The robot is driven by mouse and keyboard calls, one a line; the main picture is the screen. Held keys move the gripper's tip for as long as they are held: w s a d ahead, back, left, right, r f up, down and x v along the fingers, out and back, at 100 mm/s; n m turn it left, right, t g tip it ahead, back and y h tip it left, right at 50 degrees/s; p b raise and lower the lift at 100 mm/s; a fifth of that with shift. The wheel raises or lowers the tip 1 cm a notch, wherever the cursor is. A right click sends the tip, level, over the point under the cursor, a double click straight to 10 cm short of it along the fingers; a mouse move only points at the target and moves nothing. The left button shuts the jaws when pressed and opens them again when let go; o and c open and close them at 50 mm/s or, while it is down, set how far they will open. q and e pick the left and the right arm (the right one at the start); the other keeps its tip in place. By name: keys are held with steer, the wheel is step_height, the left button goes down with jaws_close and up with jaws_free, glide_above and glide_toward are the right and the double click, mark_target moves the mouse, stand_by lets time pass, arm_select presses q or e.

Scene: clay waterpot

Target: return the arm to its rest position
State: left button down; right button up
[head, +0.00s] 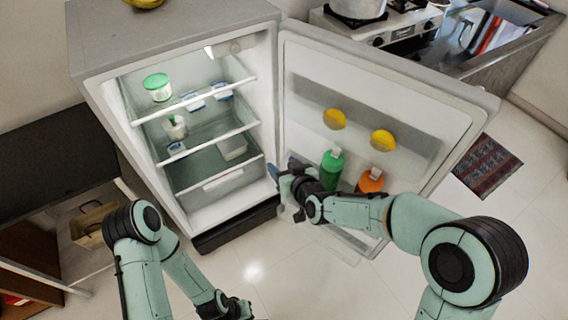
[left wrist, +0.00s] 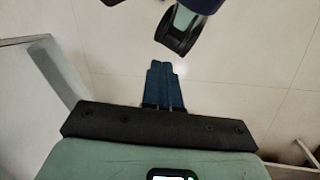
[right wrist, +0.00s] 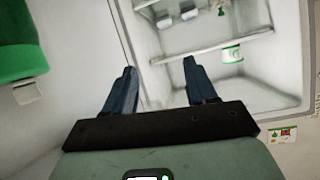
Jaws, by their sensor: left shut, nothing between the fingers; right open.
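My right arm reaches in from the right in the head view. Its gripper (head: 283,187) is in front of the open fridge, between the shelves and the door. In the right wrist view its two blue fingers (right wrist: 158,80) are wide apart with nothing between them. My left arm is low at the left. Its gripper (head: 242,308) is at the bottom edge of the head view, partly cut off. In the left wrist view the left fingers (left wrist: 163,68) are together, empty, above the tiled floor.
The fridge (head: 180,225) stands open, its door (head: 440,110) swung right. A green bottle (head: 331,170) and an orange bottle (head: 370,181) are in the door, close to my right gripper. A dark cabinet (head: 50,150) stands left. Floor in front is clear.

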steer(key=shift+f, duration=0.1)
steer(key=s+d+f+m+g+h+p, duration=0.15)
steer(key=s+d+f, duration=0.25)
steer(key=f, duration=0.4)
steer(key=s+d+f+m+g+h+b, duration=0.1)
steer(key=s+d+f+g, duration=0.25)
steer(key=f, duration=0.45)
steer(key=s+d+f+m+g+h+p, duration=0.1)
steer(key=s+d+f+m, duration=0.1)
steer(key=s+d+f, duration=0.45)
steer(key=s+f+m+g, duration=0.2)
steer(key=s+f, duration=0.3)
steer(key=s, duration=0.5)
steer(key=s+f+m+g+p, duration=0.1)
steer(key=s+f+g, duration=0.3)
steer(key=s, duration=0.6)
steer(key=shift+s+d+f+m+y, duration=0.2)
steer(key=shift+d+f+m+y, duration=0.15)
steer(key=shift+f+m, duration=0.1)
steer(key=shift+c, duration=1.3)
arm_select(q)
steer(key=shift+s+r+g, duration=0.15)
steer(key=shift+s+r, duration=0.05)
steer(key=shift+r, duration=0.3)
steer(key=shift+s+r+g, duration=0.15)
steer(key=shift+s+r, duration=0.05)
steer(key=shift+r, duration=0.3)
steer(key=shift+d, duration=0.1)
arm_select(e)
steer(key=shift+d, duration=0.15)
